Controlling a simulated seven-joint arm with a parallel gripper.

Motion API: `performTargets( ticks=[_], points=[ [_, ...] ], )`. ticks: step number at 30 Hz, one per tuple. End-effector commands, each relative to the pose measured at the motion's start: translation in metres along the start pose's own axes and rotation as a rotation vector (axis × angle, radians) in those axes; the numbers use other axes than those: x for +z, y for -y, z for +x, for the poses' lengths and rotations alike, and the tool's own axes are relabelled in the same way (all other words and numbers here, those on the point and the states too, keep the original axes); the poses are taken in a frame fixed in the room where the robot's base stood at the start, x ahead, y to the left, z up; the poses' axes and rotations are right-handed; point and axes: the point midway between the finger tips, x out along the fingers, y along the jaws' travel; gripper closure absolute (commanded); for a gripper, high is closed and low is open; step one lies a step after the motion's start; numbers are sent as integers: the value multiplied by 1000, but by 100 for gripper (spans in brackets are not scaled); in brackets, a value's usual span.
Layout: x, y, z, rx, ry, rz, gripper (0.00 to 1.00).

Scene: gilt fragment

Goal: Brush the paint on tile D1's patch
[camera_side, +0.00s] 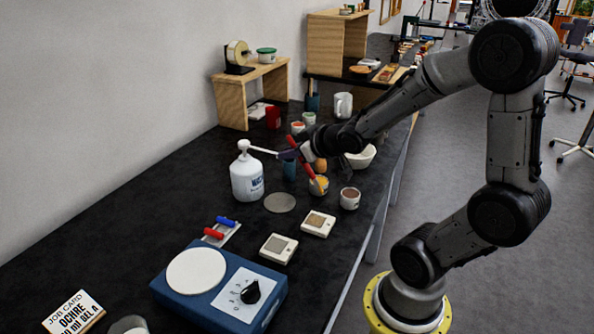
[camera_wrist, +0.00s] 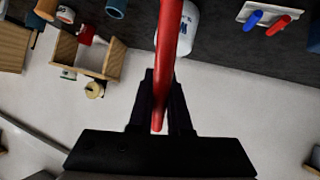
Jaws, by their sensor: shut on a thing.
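My gripper (camera_side: 291,155) is shut on a red-handled tool (camera_side: 308,170), likely the brush. In the wrist view, its red handle (camera_wrist: 170,35) runs between my gripper's fingers (camera_wrist: 163,85). In the side view, the tool slants down to the right, its lower end near a cup of yellow-orange paint (camera_side: 319,185); whether it touches is unclear. A cup of brown paint (camera_side: 350,198) stands to the right. Two pale square tiles with darker patches lie nearer the camera, one at front left (camera_side: 279,248) and one at right (camera_side: 318,223). Their labels are unreadable, so I cannot tell which is D1.
A white pump bottle (camera_side: 247,178) stands left of my gripper. A grey disc (camera_side: 280,202) lies flat nearby. A blue device (camera_side: 220,300) with a round plate, red and blue handled tools (camera_side: 221,230) and a job card (camera_side: 74,312) reading OCHRE are toward the front. A white bowl (camera_side: 361,157) is behind.

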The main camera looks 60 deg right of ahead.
Motion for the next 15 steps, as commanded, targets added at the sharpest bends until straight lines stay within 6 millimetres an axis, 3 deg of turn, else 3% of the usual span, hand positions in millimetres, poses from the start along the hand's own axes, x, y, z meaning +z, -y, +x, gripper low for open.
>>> performTargets(
  ticks=[15],
  points=[
    [4, 1, 3, -1, 0, 2, 100]
  ],
)
